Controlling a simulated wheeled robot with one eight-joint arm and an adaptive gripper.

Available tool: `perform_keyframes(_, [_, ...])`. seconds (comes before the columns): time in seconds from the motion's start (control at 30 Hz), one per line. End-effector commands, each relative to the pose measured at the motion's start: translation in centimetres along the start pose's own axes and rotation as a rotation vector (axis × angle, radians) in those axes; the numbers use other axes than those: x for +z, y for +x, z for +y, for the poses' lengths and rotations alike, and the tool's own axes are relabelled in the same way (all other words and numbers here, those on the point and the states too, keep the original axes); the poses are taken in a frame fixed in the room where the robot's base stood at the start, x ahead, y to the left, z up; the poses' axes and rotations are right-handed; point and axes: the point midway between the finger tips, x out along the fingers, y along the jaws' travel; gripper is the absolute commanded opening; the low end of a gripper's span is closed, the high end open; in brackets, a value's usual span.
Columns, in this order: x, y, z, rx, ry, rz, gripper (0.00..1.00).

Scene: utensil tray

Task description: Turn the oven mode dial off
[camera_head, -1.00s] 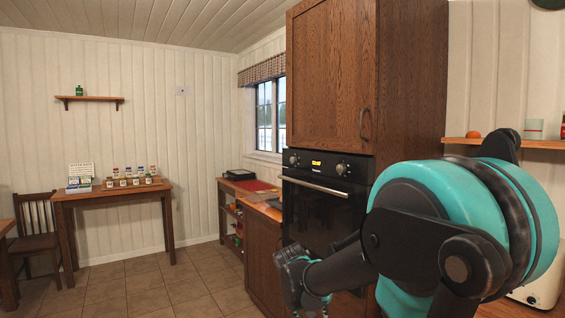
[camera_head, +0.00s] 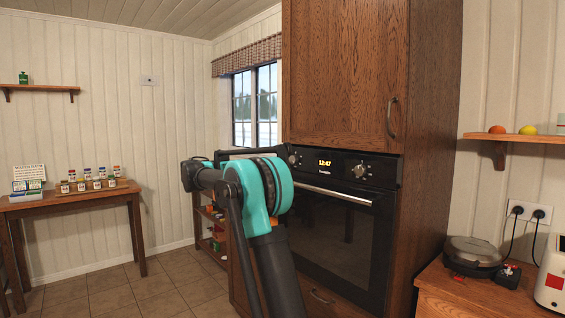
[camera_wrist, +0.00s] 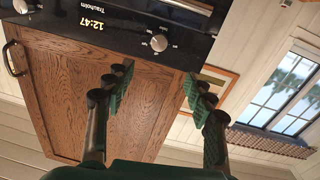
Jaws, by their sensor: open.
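The black oven (camera_head: 335,230) is set in a tall wooden cabinet, with a lit 12:47 display. Its panel has a left dial (camera_head: 293,158) and a right dial (camera_head: 360,170); I cannot tell which is the mode dial or read their settings. In the wrist view the picture is upside down: the oven's left dial (camera_wrist: 158,42) shows beyond my fingertips, and its right dial (camera_wrist: 24,6) is at the top left corner. My gripper (camera_wrist: 156,80) is open and empty, apart from the panel. In the head view my arm hides the gripper.
The upper cabinet door (camera_head: 345,70) has a metal handle (camera_head: 392,118). A wooden counter (camera_head: 470,292) at the right holds a waffle-iron-like appliance (camera_head: 474,255). A shelf (camera_head: 525,137) with fruit hangs above. Open tiled floor (camera_head: 130,295) lies at the left.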

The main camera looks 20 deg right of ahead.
Motion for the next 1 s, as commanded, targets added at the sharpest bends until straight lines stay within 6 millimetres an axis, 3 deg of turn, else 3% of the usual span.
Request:
perform_keyframes(0.17, [0.0, 2.2, 0.1, 0.003, 0.0, 0.0, 0.55])
perform_keyframes(0.7, [0.1, 12.8, 0.1, 0.002, -0.002, -0.002, 0.55])
perform_keyframes(1.0, [0.1, 16.6, 0.1, 0.001, -0.002, -0.002, 0.55])
